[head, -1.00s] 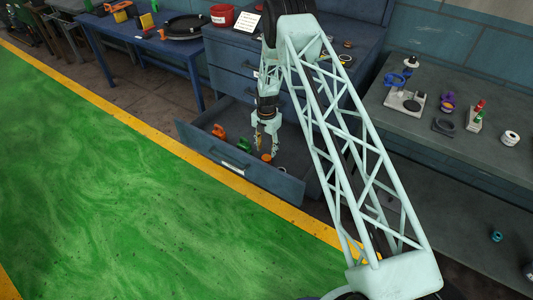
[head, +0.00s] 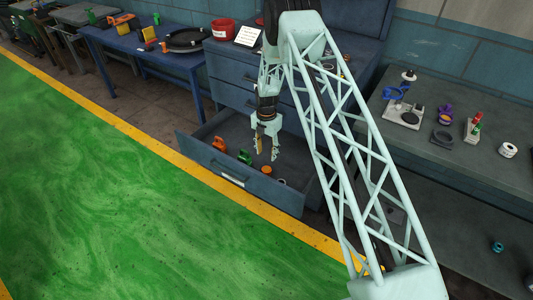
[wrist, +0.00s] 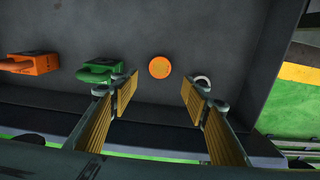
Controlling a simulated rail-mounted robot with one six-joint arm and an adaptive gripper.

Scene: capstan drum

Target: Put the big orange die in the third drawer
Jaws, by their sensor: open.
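The big orange die (head: 267,170) is a round orange disc with faint markings. It lies flat on the floor of the pulled-out drawer (head: 228,180), the lowest of three drawer fronts I can make out. It also shows in the wrist view (wrist: 160,67), ahead of and between my fingertips. My gripper (head: 267,156) is over the drawer, pointing down, open and empty. In the wrist view my gripper (wrist: 160,93) has its two fingers spread wide, with bare drawer floor between them. The die is clear of both fingers.
In the drawer are a green padlock (wrist: 99,70) near the left finger, an orange padlock (wrist: 30,64) farther left, and a pale ring (wrist: 202,81) by the right finger. A blue table (head: 130,50) stands left; a grey bench (head: 450,165) with several parts stands right.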

